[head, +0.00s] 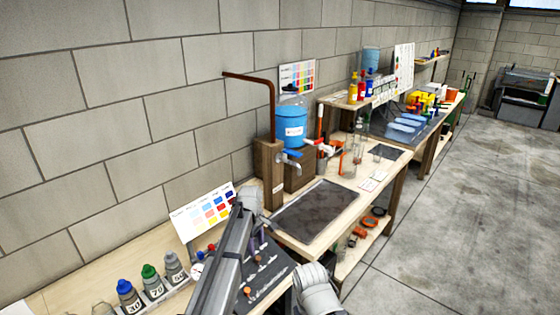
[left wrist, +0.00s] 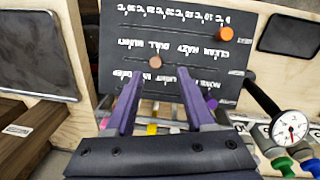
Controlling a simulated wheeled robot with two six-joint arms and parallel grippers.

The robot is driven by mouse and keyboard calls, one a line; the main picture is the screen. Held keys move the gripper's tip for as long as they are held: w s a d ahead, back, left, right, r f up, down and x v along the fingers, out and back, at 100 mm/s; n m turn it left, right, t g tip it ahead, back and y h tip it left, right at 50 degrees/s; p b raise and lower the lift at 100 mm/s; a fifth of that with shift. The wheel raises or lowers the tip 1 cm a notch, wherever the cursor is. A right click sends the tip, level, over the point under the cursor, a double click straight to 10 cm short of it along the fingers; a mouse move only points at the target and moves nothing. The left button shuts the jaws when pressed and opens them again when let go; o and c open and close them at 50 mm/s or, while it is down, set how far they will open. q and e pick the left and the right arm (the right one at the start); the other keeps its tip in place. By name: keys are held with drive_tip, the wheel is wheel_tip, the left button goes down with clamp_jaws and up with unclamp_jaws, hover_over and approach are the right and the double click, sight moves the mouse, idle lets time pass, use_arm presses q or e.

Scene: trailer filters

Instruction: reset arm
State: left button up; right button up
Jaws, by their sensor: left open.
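My left arm reaches in from the bottom of the head view, over the near bench. My left gripper (head: 258,249) is open above a black panel (head: 272,276) with white lettering. In the left wrist view the two purple fingers of the left gripper (left wrist: 158,84) stand apart with nothing held between them. Beyond them is the black panel (left wrist: 190,45), with an orange knob (left wrist: 226,33) at upper right and a brown knob (left wrist: 155,62) seen between the fingertips. My right gripper is not in view.
A pressure gauge (left wrist: 289,127) stands right of the fingers. Capped bottles, one blue-topped (head: 127,294), line the near bench beside a colour chart (head: 204,211). The floor at right is clear.

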use_arm(q)
drive_tip(key=s+d+m, duration=0.3)
drive_tip(key=s+m, duration=0.5)
drive_tip(key=s, duration=0.7)
drive_tip(key=s+d+m+g+y, duration=0.1)
drive_tip(key=s+d+m, duration=0.2)
drive_tip(key=s+m, duration=0.5)
drive_tip(key=s, duration=0.8)
drive_tip(key=shift+d+y, duration=0.3)
drive_tip(key=shift+s, duration=0.1)
drive_tip(key=shift+a, duration=0.15)
